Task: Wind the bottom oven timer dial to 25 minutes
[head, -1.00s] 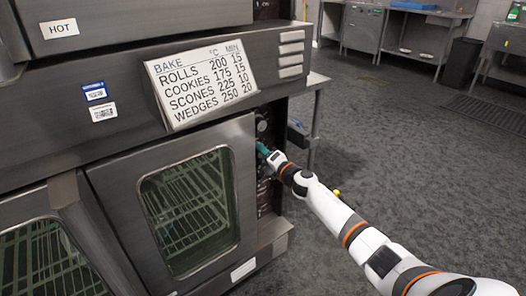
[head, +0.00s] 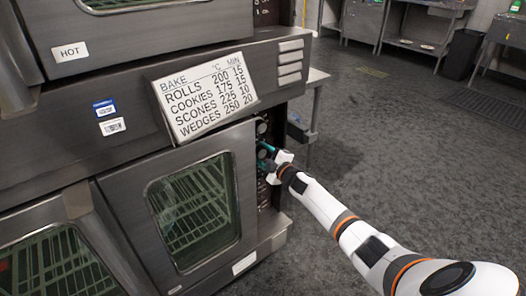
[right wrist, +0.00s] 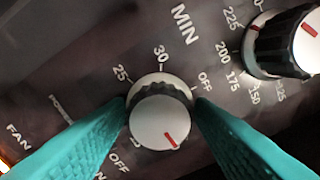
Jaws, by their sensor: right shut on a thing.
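The timer dial (right wrist: 160,125) is a round silver-topped knob with a dark ridged rim on the oven's control strip. Labels 25, 30 and OFF show around it, with MIN above. Its red mark points to the lower right of the right wrist view, away from 30. My right gripper (right wrist: 160,104) has one teal finger on each side of the knob and is shut on it. In the head view, my right gripper (head: 264,155) is at the strip right of the lower oven door (head: 116,188). The fingers hide part of the scale. My left gripper is not in view.
A temperature dial (right wrist: 288,42) sits close by at the upper right of the right wrist view. A bake chart (head: 205,95) is fixed above the lower oven door. Open grey floor (head: 400,150) lies to the right of the oven.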

